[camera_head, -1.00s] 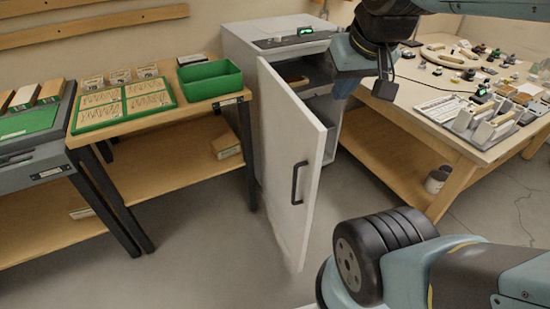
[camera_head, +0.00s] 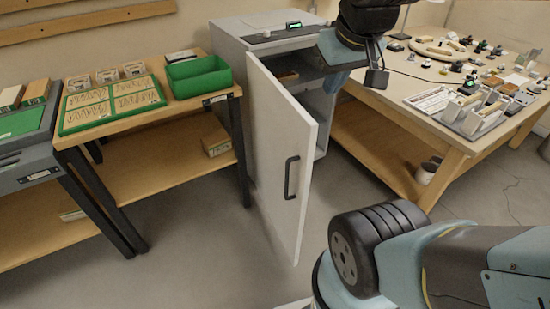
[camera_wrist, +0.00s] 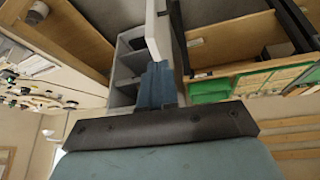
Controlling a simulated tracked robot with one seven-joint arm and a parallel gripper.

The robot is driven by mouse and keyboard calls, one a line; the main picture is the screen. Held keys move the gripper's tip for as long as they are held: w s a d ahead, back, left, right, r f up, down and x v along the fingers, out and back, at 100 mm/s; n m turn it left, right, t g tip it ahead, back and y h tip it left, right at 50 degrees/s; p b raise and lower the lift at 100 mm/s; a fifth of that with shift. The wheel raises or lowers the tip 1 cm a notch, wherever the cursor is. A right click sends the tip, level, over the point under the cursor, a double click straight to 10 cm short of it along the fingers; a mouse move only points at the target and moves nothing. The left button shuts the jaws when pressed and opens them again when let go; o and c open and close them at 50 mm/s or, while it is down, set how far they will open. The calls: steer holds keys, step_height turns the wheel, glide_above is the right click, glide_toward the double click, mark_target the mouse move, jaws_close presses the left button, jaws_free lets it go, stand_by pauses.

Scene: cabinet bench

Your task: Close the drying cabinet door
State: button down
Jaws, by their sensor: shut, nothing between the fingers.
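The drying cabinet (camera_head: 230,50) is a grey box standing between two benches. Its white door (camera_head: 283,150) stands wide open, swung out toward me, with a dark vertical handle (camera_head: 291,178) on its outer face. My gripper (camera_head: 335,82) is in front of the open cabinet, on the inner side of the door, near its upper part. In the wrist view the blue fingers (camera_wrist: 157,85) are together and empty, with the door (camera_wrist: 158,30) just beyond them and the cabinet shelves (camera_wrist: 125,75) beside them. I cannot tell whether the fingers touch the door.
A wooden bench (camera_head: 180,105) with a green bin (camera_head: 199,80) and green-framed cards stands left of the cabinet. A workbench (camera_head: 385,85) crowded with small parts stands to the right, close to my arm. Grey floor (camera_head: 200,255) is clear in front of the door.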

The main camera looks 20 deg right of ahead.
steer(key=w+a+f+n+g+h, duration=0.4)
steer(key=w+f+n+g+h, duration=0.1)
steer(key=w+f+n, duration=1.15)
steer(key=w+a+f+n+h, duration=0.25)
steer(key=a+f+n, duration=0.25)
steer(key=f+n, duration=0.6)
steer(key=n+t+h, duration=0.1)
steer(key=n+h, duration=0.1)
steer(key=n, duration=0.7)
glide_toward(292, 173)
step_height(292, 173, down, 4)
steer(key=d, duration=0.3)
steer(key=shift+w+d+f, duration=0.1)
steer(key=shift+w+d, duration=0.2)
steer(key=shift+d, duration=0.4)
